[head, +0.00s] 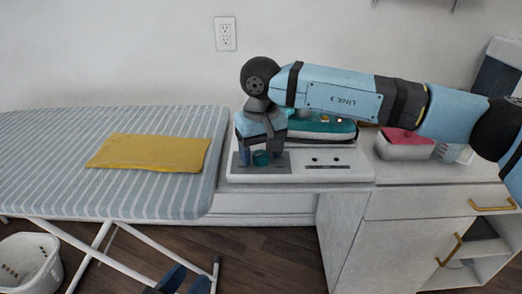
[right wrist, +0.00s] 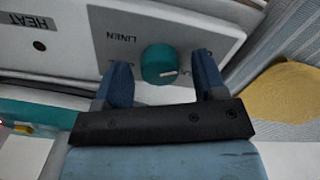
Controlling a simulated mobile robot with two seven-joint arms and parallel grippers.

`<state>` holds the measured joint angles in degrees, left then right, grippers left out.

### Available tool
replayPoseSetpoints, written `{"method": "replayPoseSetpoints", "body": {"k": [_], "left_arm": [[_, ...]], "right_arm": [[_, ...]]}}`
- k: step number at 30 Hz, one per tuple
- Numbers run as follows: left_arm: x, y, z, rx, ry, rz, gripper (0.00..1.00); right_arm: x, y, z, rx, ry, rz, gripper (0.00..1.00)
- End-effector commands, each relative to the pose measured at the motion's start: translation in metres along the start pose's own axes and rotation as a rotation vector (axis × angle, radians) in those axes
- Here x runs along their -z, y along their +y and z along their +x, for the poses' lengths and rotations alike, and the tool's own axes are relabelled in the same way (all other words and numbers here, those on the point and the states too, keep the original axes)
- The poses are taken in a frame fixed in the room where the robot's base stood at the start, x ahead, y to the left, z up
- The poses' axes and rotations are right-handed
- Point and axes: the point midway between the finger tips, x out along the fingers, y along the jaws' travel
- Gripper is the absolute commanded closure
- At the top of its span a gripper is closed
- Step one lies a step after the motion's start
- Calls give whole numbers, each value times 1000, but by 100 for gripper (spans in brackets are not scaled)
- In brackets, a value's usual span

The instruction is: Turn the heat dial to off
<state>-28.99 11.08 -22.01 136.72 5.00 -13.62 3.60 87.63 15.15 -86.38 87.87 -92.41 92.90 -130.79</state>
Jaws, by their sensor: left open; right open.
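The heat dial is a round teal knob (right wrist: 158,64) on a grey plate of a white panel, with a short white mark at its lower right edge in the right wrist view. In the head view the knob (head: 261,159) shows between the fingers. My right gripper (right wrist: 162,80) is open, with one blue finger on each side of the knob and visible gaps. LINEN is printed beside the knob and HEAT on a plate farther left; other lettering is partly hidden by the fingers.
A striped ironing board (head: 60,160) with a folded yellow cloth (head: 150,153) stands to the left. A teal and dark object (head: 325,128) lies behind the panel (head: 345,172). A pink-topped box (head: 404,145) sits on the cabinet at right. A white basket (head: 28,262) is on the floor.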

Motion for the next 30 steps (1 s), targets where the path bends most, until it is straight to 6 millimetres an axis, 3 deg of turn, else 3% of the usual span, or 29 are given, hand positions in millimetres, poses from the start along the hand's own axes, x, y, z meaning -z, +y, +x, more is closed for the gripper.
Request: {"method": "replayPoseSetpoints", "body": {"k": [5, 9, 15, 21, 30], "left_arm": [[5, -1, 3, 3, -6, 10, 53], [2, -6, 4, 22, -43, 18, 53], [-25, -14, -5, 64, -159, 14, 53], [-42, -22, -13, 88, -238, 27, 53], [-48, -28, -17, 102, -266, 33, 53]], "right_arm": [[0, 0, -17, -1, 3, 0, 36], [1, 0, -47, 0, 4, 0, 36], [0, 0, -94, -1, 3, 1, 36], [0, 0, -126, 0, 2, 0, 36], [0, 0, -138, 0, 0, 0, 36]]}}
